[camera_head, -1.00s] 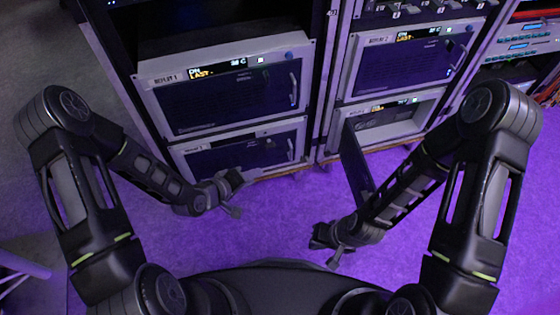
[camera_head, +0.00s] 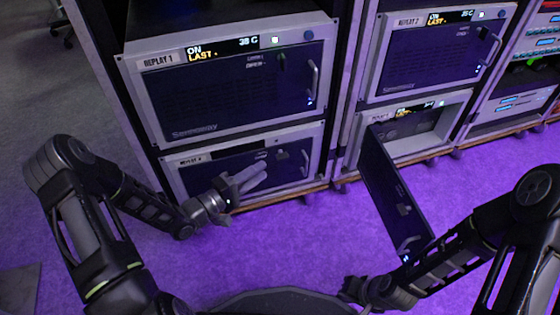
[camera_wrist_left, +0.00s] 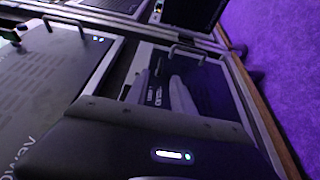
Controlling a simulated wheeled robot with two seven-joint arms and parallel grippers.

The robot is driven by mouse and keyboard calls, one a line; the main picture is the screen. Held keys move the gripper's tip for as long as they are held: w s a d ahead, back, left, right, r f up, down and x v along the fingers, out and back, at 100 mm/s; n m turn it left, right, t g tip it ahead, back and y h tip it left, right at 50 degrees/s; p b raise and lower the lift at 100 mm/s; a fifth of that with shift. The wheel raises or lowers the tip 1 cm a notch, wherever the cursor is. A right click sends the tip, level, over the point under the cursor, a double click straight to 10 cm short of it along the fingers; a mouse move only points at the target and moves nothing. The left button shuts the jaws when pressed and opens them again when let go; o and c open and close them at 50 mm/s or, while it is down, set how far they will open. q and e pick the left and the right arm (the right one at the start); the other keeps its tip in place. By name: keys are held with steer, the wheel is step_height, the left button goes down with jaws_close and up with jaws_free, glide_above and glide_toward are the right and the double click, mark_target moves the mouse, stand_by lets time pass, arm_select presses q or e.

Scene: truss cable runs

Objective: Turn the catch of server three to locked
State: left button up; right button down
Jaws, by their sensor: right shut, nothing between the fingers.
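The lower left server (camera_head: 190,178) has its dark door shut, with a handle at the right. Its number label is too small to read surely. A small dark catch (camera_head: 281,155) sits left of the handle. My left gripper (camera_head: 249,180) is in front of this door, fingers pointing right towards the catch side. My right gripper (camera_head: 352,290) is shut and empty, low near that door.
Replay 1 (camera_head: 225,95) stands above the lower left server and Replay 2 (camera_head: 430,62) above the lower right one, both with doors shut. The open door sticks out over the purple floor (camera_head: 310,235) between my arms. More rack gear (camera_head: 520,95) is at the right.

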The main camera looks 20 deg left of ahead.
mark_target(278, 159)
arm_select(q)
steer(key=shift+w, duration=0.1)
steer(key=b+x, duration=0.3)
steer(key=x, duration=0.4)
steer(key=shift+w+d+f, duration=0.1)
steer(key=shift+w+d, duration=0.1)
steer(key=shift+w, duration=0.05)
jaws_close()
stand_by(0.4)
